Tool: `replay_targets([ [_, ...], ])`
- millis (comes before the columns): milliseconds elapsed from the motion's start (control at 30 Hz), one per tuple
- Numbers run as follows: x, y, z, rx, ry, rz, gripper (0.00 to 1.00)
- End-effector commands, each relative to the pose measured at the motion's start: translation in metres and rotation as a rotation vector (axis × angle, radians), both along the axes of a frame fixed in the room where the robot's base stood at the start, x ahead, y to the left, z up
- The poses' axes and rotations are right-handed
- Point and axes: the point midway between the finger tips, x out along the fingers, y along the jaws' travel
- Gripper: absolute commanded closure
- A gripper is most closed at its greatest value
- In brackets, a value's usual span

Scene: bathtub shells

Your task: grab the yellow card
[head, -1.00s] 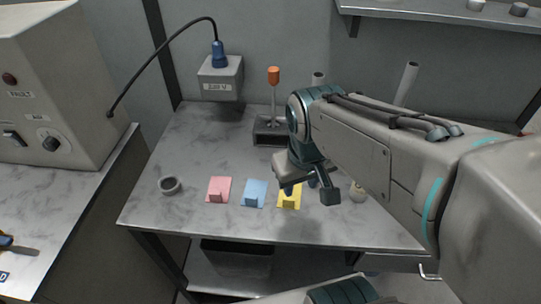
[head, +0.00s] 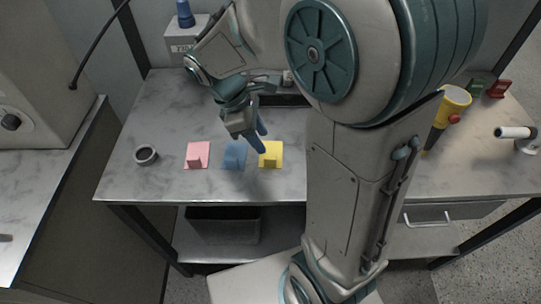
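The yellow card (head: 277,153) lies on the grey worktable (head: 150,185), at the right end of a row of three cards. A small raised tab stands on its front part. The blue card (head: 235,157) is just left of it, and the pink card (head: 196,157) is farther left. My gripper (head: 261,143) hangs over the gap between the blue and yellow cards, fingers pointing down and to the right. Its fingertips appear close to the upper left of the yellow card. The fingers overlap in this view, so their opening and any contact are unclear.
A dark grey ring (head: 146,155) lies left of the cards. A grey box with a blue plug (head: 185,14) stands at the back. A yellow and black tool (head: 450,105) and a red object (head: 497,88) are at the right. My arm covers the table's middle right.

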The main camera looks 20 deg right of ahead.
Motion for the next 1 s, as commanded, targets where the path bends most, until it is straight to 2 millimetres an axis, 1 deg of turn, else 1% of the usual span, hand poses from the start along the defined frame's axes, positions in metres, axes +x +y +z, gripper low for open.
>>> replay_targets([
  [33,-0.002,-0.004,-0.009,-0.001,0.002,-0.001,0.62],
  [100,-0.003,-0.007,-0.017,-0.001,0.001,-0.001,0.62],
  [333,-0.006,-0.011,-0.033,0.001,0.001,-0.002,0.62],
  [500,-0.014,-0.016,-0.057,0.000,0.002,-0.001,0.62],
  [600,-0.015,-0.021,-0.069,0.001,0.001,-0.002,0.62],
  [700,-0.015,-0.023,-0.074,0.002,-0.001,-0.002,0.62],
  [900,-0.015,-0.023,-0.074,0.001,-0.002,-0.001,0.62],
  [933,-0.015,-0.023,-0.074,0.001,-0.002,-0.001,0.65],
  [967,-0.015,-0.023,-0.074,0.001,-0.002,-0.001,0.73],
  [1000,-0.015,-0.023,-0.074,0.001,-0.002,-0.001,0.84],
])
